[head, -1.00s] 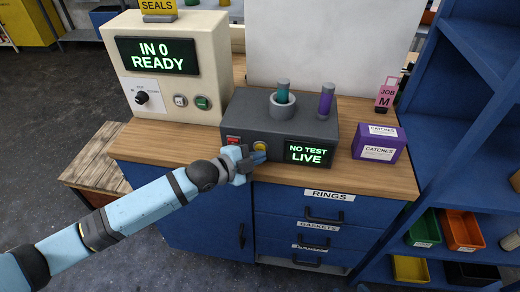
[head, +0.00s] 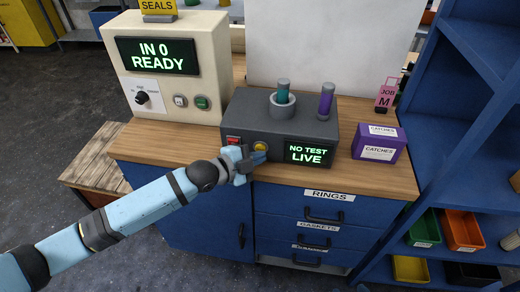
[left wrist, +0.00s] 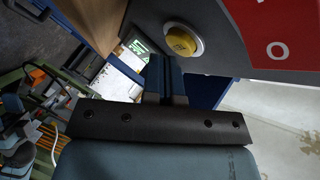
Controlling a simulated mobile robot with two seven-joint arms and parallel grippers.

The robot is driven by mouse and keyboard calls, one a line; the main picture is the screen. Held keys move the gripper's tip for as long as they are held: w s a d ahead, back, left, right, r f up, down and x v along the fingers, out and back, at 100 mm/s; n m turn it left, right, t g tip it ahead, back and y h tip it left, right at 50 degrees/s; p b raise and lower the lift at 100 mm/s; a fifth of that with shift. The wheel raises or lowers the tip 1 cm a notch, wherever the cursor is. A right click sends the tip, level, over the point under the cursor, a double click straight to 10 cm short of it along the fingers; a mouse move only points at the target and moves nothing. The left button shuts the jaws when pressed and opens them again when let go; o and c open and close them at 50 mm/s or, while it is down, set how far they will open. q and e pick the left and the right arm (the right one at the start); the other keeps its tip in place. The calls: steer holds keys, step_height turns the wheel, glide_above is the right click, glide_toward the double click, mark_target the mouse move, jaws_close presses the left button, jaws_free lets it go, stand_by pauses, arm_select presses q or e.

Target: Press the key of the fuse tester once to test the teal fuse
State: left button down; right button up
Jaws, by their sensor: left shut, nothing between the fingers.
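The fuse tester (head: 260,116) is a dark grey box on the wooden bench top. A teal fuse (head: 283,87) stands upright in the round grey socket on its top; a purple fuse (head: 326,99) stands to its right. The tester's screen (head: 310,153) reads "NO TEST LIVE". The round yellow key (head: 261,146) is on the front; it also shows in the left wrist view (left wrist: 180,41). A red switch (head: 233,140) sits left of it. My left gripper (head: 258,157) is shut and empty, just in front of and below the key, apparently apart from it.
A beige machine (head: 170,65) reading "IN 0 READY" stands left of the tester. A purple "CATCHES" box (head: 379,143) and a pink "JOB M" tag (head: 386,95) are at the right. Blue drawers (head: 305,215) lie below the bench top, blue shelves (head: 470,180) at the right.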

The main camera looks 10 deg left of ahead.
arm_select(q)
steer(key=shift+w, duration=0.1)
stand_by(0.4)
steer(key=shift+w, duration=0.35)
steer(key=shift+s+p, duration=0.3)
steer(key=shift+s, duration=0.1)
stand_by(0.3)
